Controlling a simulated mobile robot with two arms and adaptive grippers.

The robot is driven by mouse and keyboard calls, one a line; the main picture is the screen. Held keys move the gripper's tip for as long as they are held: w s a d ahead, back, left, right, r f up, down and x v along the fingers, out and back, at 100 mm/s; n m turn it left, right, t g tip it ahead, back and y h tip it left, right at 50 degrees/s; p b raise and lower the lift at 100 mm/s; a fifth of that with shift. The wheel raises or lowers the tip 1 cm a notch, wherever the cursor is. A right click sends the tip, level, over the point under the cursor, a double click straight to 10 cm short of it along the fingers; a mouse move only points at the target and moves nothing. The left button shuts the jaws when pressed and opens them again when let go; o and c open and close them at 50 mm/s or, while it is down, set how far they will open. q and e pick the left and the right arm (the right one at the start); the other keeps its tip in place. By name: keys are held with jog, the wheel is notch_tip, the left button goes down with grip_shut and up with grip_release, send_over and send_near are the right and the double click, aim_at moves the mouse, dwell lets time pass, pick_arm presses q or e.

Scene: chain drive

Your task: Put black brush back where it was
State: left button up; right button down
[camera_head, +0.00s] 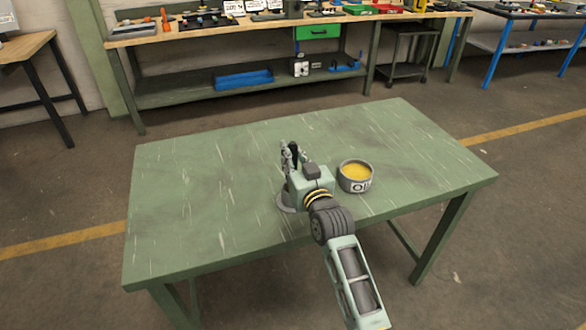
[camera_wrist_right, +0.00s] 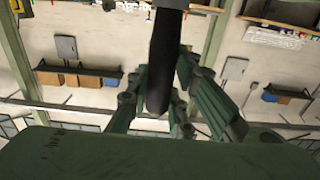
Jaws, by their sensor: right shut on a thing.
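My right gripper (camera_head: 293,158) is over the middle of the green table and is shut on the black brush (camera_head: 294,149). In the right wrist view the brush (camera_wrist_right: 163,62) is a dark, rounded bar between the fingers (camera_wrist_right: 160,100). Its bristles cannot be made out. A grey round base (camera_head: 287,205) shows on the table just under the gripper; the rest of it is hidden behind the gripper and wrist. A grey pot with yellow contents and an "OIL" label (camera_head: 357,184) stands to the right of the gripper, apart from it. My left gripper is not in view.
The green table (camera_head: 200,190) is bare on the left, at the back and at the far right. Behind it, across a floor gap, stands a workbench (camera_head: 130,42) with tools, a green drawer (camera_head: 318,32) and a blue tray (camera_head: 243,79) on its lower shelf.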

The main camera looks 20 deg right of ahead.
jog(key=shift+f, duration=1.8)
jog(key=c, duration=1.6)
grip_release()
jog(key=shift+r, duration=0.2)
jog(key=shift+s+f, duration=0.15)
jog(key=shift+s, duration=0.2)
jog(key=s, duration=1.1)
jog(key=shift+s+d+b, duration=0.2)
jog(key=shift+b, duration=0.2)
